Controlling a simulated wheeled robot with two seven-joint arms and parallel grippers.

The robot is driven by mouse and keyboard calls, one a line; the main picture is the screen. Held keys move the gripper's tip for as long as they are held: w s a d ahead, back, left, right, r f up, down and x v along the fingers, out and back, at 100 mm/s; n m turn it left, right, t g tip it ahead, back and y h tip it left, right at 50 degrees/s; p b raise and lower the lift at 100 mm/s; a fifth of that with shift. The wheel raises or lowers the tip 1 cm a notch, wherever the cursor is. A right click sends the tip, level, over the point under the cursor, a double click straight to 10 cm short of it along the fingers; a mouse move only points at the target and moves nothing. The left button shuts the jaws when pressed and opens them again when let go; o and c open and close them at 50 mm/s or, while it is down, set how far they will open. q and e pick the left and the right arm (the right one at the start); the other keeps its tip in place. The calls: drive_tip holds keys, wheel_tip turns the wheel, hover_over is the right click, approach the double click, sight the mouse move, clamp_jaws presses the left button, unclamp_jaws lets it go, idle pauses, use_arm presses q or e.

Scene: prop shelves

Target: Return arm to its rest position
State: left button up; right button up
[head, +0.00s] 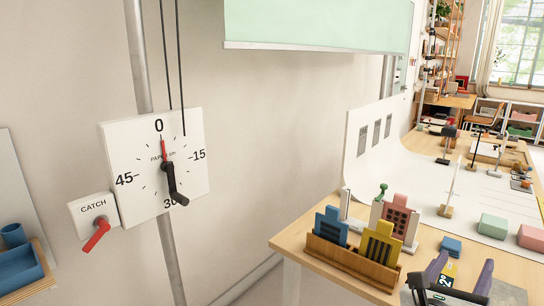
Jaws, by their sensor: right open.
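My right gripper (463,263) is at the bottom right, over the near part of the wooden table (310,228). Its two purple-grey fingers stand apart, and it is open. My left gripper is out of view. On the wall at left hangs a white dial (190,130) with a red pointer near 0 and a black pointer near 30. A small CATCH plate (80,215) with a red lever (98,235) is beside it.
A wooden rack (340,262) with blue and yellow cards stands left of my right gripper. A pink card holder (405,205), a green block (493,226) and a pink block (531,238) are behind. Blue bins (18,262) are at far left. The wall centre is clear.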

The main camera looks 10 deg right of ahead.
drive_tip(key=s+a+f+m+y, duration=0.2)
drive_tip(key=a+f+m+y, duration=0.15)
drive_tip(key=f, duration=0.65)
drive_tip(key=s+a+f+m+g+y, duration=0.1)
drive_tip(key=s+a+f+m+y, duration=0.3)
drive_tip(key=f, duration=0.6)
drive_tip(key=s+a+f+m+y, duration=0.1)
drive_tip(key=f+m+y, duration=0.1)
drive_tip(key=f+y, duration=0.5)
drive_tip(key=s+a+f+m+g+y, duration=0.15)
drive_tip(key=s+a+f+m, duration=0.35)
drive_tip(key=s+f+m, duration=0.5)
drive_tip(key=s+a+r+m+t+y, duration=0.1)
drive_tip(key=a+m, duration=0.5)
drive_tip(key=a, duration=0.7)
drive_tip(key=shift+a+m+y, duration=0.2)
drive_tip(key=shift+m+y, duration=0.15)
drive_tip(key=shift+y, duration=0.05)
drive_tip(key=shift+r, duration=0.1)
